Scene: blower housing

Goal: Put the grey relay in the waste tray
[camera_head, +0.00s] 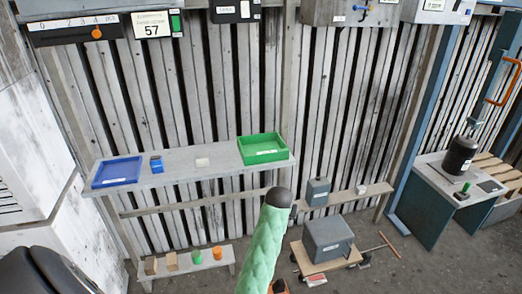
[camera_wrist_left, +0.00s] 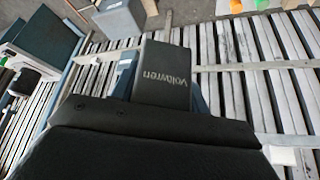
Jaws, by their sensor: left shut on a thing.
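In the left wrist view, my left gripper (camera_wrist_left: 160,112) is shut on a dark grey block lettered "volwren" (camera_wrist_left: 165,75). The block is likely the grey relay, but its far side and the fingertips are hidden. In the head view I cannot make out this gripper or block. On the wall shelf (camera_head: 190,172) stand a small blue block (camera_head: 156,164) and a pale grey-white block (camera_head: 202,163). A blue tray (camera_head: 118,171) lies at the shelf's left end and a green tray (camera_head: 263,149) at its right end. I cannot read which is the waste tray. My right gripper is not in view.
A green, dark-tipped shape (camera_head: 263,245) rises in front of the shelf, below the green tray. A low bench (camera_head: 190,265) holds small blocks and cups. A grey box (camera_head: 328,238) sits on a cart. A side table (camera_head: 455,190) bears a black jar (camera_head: 460,155).

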